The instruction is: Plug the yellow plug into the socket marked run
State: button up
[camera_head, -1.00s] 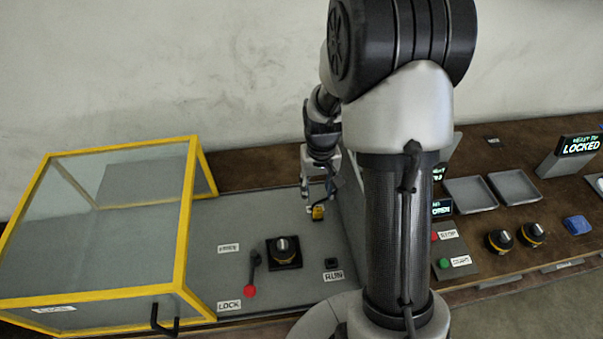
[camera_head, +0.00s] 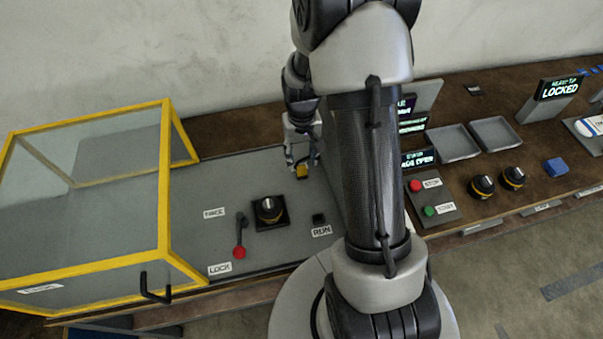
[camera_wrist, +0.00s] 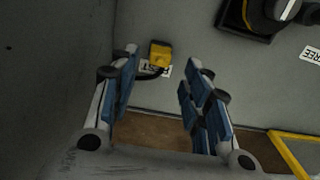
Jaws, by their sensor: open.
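The yellow plug (camera_wrist: 160,54) sits on the grey panel in the wrist view, with a dark cable curving from it and a partly covered white label beside it. It also shows in the head view (camera_head: 302,172). My gripper (camera_wrist: 163,62) is open, and the plug appears between its blue-padded fingers near the tips. I cannot tell how far above the plug the fingers are. In the head view my gripper (camera_head: 303,166) is at the plug. The small black run socket (camera_head: 318,218) is in front of it, empty, with the RUN label (camera_head: 321,231) below.
A black mount with a round knob (camera_head: 268,210) and a red-tipped lever (camera_head: 239,252) stand left of the socket. A yellow-framed clear box (camera_head: 166,200) is farther left. A grey upright panel rises close to my gripper. Trays, buttons and black knobs lie to the right.

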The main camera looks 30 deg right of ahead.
aim_at(302, 168)
notch_tip(302, 168, down, 6)
jog(key=b, duration=0.3)
jog(key=shift+r, duration=0.1)
jog(key=shift+c, duration=0.3)
dwell(0.7)
grip_shut()
dwell(0.3)
jog(key=shift+r, duration=0.2)
jog(key=shift+r+p, duration=2.1)
jog(key=shift+r, duration=0.75)
